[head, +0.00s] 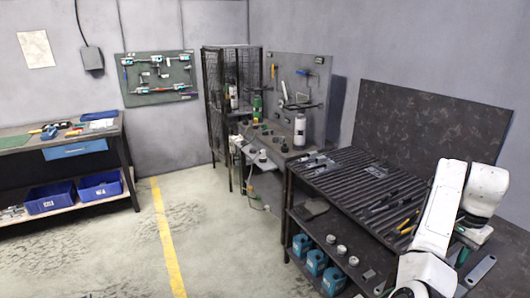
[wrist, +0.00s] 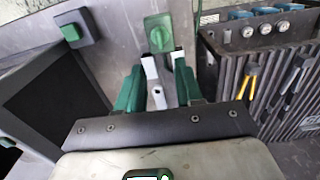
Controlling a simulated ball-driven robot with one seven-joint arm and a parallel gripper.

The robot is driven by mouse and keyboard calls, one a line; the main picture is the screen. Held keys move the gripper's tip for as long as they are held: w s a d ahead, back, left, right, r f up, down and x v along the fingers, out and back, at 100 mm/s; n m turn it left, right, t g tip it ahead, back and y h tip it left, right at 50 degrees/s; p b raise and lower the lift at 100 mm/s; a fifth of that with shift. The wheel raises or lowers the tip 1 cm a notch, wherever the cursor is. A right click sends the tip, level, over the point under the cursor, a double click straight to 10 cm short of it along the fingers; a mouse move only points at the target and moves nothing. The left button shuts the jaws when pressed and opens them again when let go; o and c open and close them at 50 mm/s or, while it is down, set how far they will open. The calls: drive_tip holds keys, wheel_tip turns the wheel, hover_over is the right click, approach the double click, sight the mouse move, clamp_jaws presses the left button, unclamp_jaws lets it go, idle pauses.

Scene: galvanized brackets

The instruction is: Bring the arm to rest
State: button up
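My white arm reaches over the right end of the dark slatted bench (head: 345,180) in the head view. My gripper (head: 464,257) points down there, low over the bench end, with its green fingers partly hidden by my arm. In the wrist view my gripper (wrist: 164,72) shows two green fingers standing apart with pale tips. A pale grey piece with a hole shows between them; I cannot tell whether it is part of my gripper or lies beyond it. A grey flat bracket (head: 481,270) lies on the bench beside my gripper in the head view.
Yellow-handled pliers (head: 408,222) and dark tools lie on the slats. Blue containers (head: 316,262) stand on the shelf below. A dark backboard (head: 430,125) rises behind the bench. A second workbench (head: 75,140) stands left. The floor between, with a yellow line (head: 168,238), is clear.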

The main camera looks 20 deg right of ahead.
drive_tip(key=s+a+f+n+h, duration=0.1)
drive_tip(key=s+a+f+n, duration=0.25)
drive_tip(key=a+f, duration=0.4)
drive_tip(key=s+a+f+n+h, duration=0.2)
drive_tip(key=a+f+n, duration=0.35)
drive_tip(key=a, duration=0.25)
drive_tip(key=s+a+f+n+y, duration=0.1)
drive_tip(key=s+a+n, duration=0.3)
drive_tip(key=a, duration=0.6)
drive_tip(key=s+a+f+n+t+y, duration=0.1)
drive_tip(key=s+a+f+n, duration=0.2)
drive_tip(key=s+a, duration=0.5)
drive_tip(key=shift+a+f+n+y, duration=0.25)
drive_tip(key=shift+a+n+y, duration=0.15)
drive_tip(key=shift+a, duration=0.65)
drive_tip(key=shift+d, duration=0.1)
